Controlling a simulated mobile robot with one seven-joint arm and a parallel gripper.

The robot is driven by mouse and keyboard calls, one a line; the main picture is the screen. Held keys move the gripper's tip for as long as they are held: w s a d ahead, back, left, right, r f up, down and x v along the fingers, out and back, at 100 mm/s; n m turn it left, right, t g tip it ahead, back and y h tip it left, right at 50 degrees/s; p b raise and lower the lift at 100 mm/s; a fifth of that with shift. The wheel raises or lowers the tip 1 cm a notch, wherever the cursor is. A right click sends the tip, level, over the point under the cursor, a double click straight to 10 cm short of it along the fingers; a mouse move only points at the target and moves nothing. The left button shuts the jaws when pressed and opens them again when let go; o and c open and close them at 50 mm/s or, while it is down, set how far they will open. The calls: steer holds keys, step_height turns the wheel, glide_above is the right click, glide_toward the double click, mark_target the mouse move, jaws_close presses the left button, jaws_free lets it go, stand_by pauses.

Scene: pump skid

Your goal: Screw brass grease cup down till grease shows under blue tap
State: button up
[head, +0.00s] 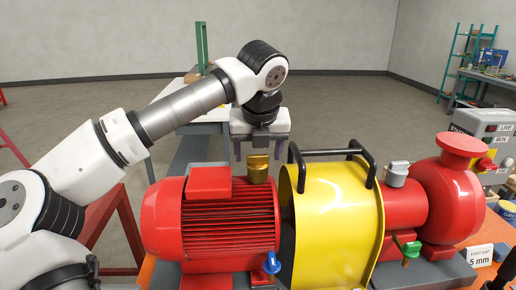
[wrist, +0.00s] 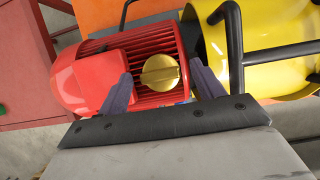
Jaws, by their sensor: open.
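The brass grease cup (head: 258,168) stands upright on top of the red ribbed motor (head: 228,222). In the wrist view its round top (wrist: 159,73) shows a raised bar across it. My gripper (head: 262,155) is open above the cup, pointing down. In the wrist view the cup lies between my two fingers (wrist: 160,82), with a gap on each side. The blue tap (head: 272,262) is at the lower right front of the motor, below the cup. No grease is visible under it at this size.
A yellow guard (head: 340,225) with black bar handles (head: 332,155) stands close right of my gripper. A red box (head: 209,181) sits on the motor to the left. A red pump (head: 455,200) with a green tap (head: 411,249) is farther right.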

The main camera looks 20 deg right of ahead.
steer(key=c, duration=1)
steer(key=shift+m, duration=0.3)
steer(key=m+h+b, duration=0.1)
steer(key=m, duration=0.1)
steer(key=shift+w+a+m, duration=0.1)
steer(key=shift+m, duration=0.2)
steer(key=m, duration=0.2)
steer(key=m+g+h, duration=0.1)
steer(key=m, duration=0.1)
steer(key=shift+a+r+m+g+h, duration=0.1)
steer(key=shift+m+g+h, duration=0.2)
steer(key=m+p, duration=0.1)
steer(key=m, duration=0.1)
steer(key=m+g+p, duration=0.1)
steer(key=m, duration=0.1)
steer(key=shift+w+r+g+h, duration=0.1)
steer(key=shift+w+g+h, duration=0.1)
steer(key=shift+g+h, duration=0.1)
steer(key=shift+m+g+p, duration=0.7)
steer(key=shift+m+p, duration=0.2)
steer(key=shift+m, duration=1.1)
